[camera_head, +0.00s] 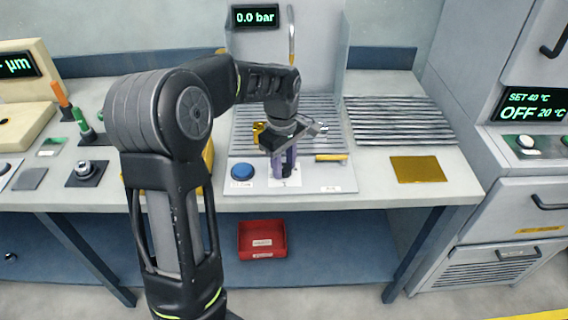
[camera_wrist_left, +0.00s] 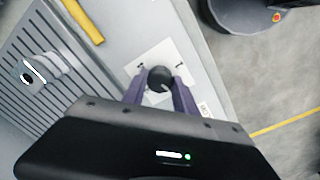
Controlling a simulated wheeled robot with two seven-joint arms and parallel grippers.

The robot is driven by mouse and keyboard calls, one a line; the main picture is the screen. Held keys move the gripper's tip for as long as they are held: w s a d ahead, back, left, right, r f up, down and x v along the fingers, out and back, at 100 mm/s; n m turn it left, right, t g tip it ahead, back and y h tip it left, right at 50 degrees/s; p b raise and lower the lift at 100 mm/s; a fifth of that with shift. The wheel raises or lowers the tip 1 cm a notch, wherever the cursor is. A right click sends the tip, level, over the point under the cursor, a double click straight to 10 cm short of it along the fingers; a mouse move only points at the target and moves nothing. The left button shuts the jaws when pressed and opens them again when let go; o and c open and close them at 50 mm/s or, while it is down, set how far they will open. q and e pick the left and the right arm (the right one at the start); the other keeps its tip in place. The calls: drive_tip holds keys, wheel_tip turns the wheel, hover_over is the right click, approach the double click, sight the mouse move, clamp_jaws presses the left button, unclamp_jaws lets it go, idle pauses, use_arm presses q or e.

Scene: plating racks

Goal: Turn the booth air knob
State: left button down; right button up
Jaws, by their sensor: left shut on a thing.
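The booth air knob is a small round black knob (camera_wrist_left: 159,79) on a white label plate at the booth's front edge. In the left wrist view it sits between the two purple fingers of my left gripper (camera_wrist_left: 158,92), which is shut on it. In the head view my left gripper (camera_head: 284,164) points down at the white plate (camera_head: 291,183), and its fingers mostly hide the knob. The booth display (camera_head: 255,17) reads 0.0 bar. My right gripper is not in view.
A blue button (camera_head: 242,171) is left of the knob. A gold plate (camera_head: 418,169) lies further right on the bench. A red bin (camera_head: 262,239) is on the lower shelf. An oven panel (camera_head: 536,107) stands at right.

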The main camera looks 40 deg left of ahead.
use_arm(q)
drive_tip(key=c, duration=1)
unclamp_jaws()
drive_tip(key=shift+o, duration=0.2)
wheel_tip(320, 180, up, 8)
drive_tip(key=shift+s+f, duration=0.1)
drive_tip(key=shift+s, duration=0.05)
